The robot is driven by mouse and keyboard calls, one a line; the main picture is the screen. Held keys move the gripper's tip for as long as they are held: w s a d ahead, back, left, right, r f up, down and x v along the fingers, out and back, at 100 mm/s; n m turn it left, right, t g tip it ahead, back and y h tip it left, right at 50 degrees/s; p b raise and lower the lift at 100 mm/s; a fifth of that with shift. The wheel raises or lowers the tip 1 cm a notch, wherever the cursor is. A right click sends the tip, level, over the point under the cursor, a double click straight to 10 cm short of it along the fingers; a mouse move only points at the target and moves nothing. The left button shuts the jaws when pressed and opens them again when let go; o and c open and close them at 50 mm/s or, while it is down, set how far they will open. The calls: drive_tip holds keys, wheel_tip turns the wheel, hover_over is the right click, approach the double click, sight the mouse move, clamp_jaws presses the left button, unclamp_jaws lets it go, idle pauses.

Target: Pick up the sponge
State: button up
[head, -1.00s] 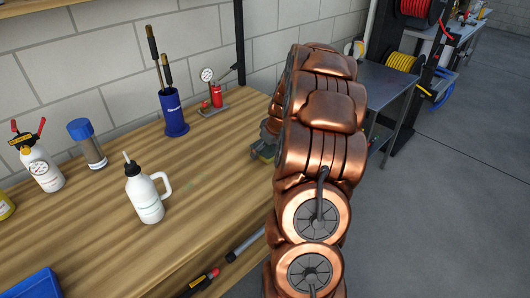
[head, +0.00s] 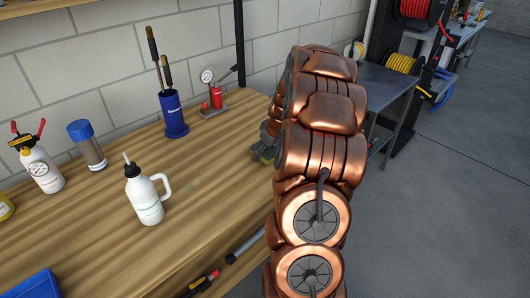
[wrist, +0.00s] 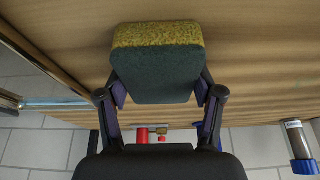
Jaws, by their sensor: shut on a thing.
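The sponge (wrist: 157,62) is a block with a yellow top layer and a dark green face. In the wrist view it sits between the two fingers of my gripper (wrist: 160,92), which is shut on its sides. In the head view my copper arm covers most of the gripper, and only a small part of it (head: 263,152) shows at the arm's left edge, over the wooden workbench (head: 215,185). I cannot tell whether the sponge touches the bench top.
A white bottle with a handle (head: 146,200), a blue-capped jar (head: 88,147), a blue holder with tools (head: 173,116) and a red gauge device (head: 214,92) stand on the bench. Bare wood lies between the bottle and my arm.

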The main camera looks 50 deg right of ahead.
drive_tip(key=shift+r, duration=0.1)
drive_tip(key=shift+r+p, duration=0.35)
drive_tip(key=shift+p, duration=0.35)
drive_tip(key=shift+r+b, duration=0.25)
drive_tip(key=shift+b, duration=0.2)
wheel_tip(320, 180, up, 2)
drive_tip(key=shift+b, duration=0.35)
drive_tip(key=shift+s+r, duration=0.1)
drive_tip(key=shift+r, duration=0.2)
drive_tip(key=s+a+b, duration=0.1)
drive_tip(key=s+a, duration=0.1)
drive_tip(key=s, duration=0.5)
drive_tip(key=s+a+r+b, duration=0.1)
drive_tip(key=s+a+b, duration=0.1)
drive_tip(key=s, duration=0.6)
drive_tip(key=shift+a+r, duration=0.25)
